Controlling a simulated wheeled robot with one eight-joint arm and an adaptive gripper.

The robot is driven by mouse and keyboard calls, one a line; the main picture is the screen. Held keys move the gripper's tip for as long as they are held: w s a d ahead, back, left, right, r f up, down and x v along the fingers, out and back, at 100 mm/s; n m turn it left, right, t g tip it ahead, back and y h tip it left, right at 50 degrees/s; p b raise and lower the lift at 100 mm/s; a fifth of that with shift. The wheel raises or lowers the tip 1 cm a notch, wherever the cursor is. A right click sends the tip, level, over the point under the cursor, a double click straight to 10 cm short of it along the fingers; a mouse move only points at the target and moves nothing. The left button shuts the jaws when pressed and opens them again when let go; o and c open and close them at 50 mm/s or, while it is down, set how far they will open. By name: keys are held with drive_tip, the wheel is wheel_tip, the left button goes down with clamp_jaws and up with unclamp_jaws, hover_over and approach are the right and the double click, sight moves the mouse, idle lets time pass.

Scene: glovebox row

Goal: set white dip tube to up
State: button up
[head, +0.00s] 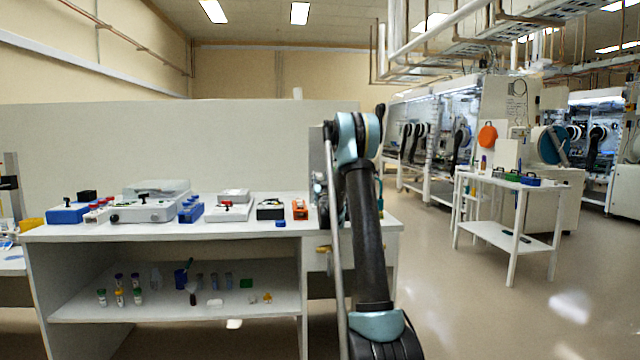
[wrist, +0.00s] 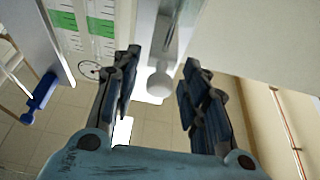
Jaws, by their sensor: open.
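In the wrist view, a pale upright rod with a round white end (wrist: 160,84) shows between the fingers of my gripper (wrist: 161,62). It looks like the white dip tube, but I cannot be sure. My gripper is open, with one finger on each side of the round end and a visible gap to the right finger. I cannot tell how far in depth the end is from the fingertips. In the head view my arm stands in front of the right part of the bench, and my gripper and the tube cannot be made out there.
In the wrist view, a white panel with green scales (wrist: 100,25) and a small dial stands left of the fingers. A white bench (head: 200,228) carries several instruments, with small bottles on its lower shelf (head: 170,306). A white cart (head: 510,185) stands right; the floor between is clear.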

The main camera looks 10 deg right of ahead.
drive_tip(key=shift+c, duration=0.3)
clamp_jaws()
wheel_tip(320, 180, up, 21)
idle(0.3)
drive_tip(key=shift+o, duration=0.3)
unclamp_jaws()
drive_tip(key=shift+r, duration=0.1)
drive_tip(key=shift+s, duration=0.1)
drive_tip(key=v, duration=1.1)
drive_tip(key=shift+s+f, duration=0.3)
drive_tip(key=shift+f, duration=0.1)
